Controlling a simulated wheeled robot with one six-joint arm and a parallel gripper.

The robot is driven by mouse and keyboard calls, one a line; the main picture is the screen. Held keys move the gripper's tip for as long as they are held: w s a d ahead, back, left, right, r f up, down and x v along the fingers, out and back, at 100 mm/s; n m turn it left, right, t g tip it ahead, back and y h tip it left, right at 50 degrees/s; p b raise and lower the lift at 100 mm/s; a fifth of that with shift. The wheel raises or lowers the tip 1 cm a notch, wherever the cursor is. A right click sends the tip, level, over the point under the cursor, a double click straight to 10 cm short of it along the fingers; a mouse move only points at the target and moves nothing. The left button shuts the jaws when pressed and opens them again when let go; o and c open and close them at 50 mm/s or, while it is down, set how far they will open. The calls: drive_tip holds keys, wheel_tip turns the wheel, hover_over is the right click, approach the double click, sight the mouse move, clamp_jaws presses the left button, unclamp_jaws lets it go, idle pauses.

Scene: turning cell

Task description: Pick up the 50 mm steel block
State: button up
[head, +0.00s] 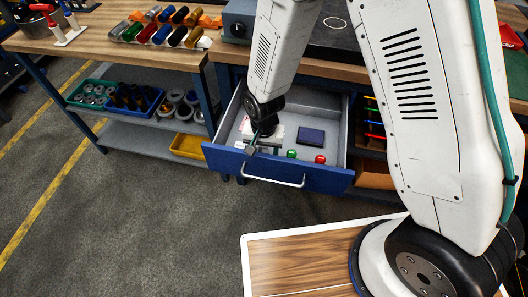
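An open blue drawer (226,158) with a grey inside stands out from under the workbench. My arm reaches down into it, and my gripper (256,147) is low at its left part, close to the front wall. Small grey shapes show around the fingertips. I cannot tell which are fingers and which might be the 50 mm steel block, so I cannot pick out the block for sure. The finger gap is too small to read. A dark blue flat box (311,137), a green ball-like piece (291,154) and a red one (320,159) lie right of my gripper.
A white and red label or paper (243,126) lies in the drawer behind my gripper. The drawer handle (275,181) sticks out in front. A wooden bench (100,42) with coloured cylinders (160,35) and shelf bins (136,99) is at left. The floor (150,200) at left is clear.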

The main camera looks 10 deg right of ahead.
clamp_jaws()
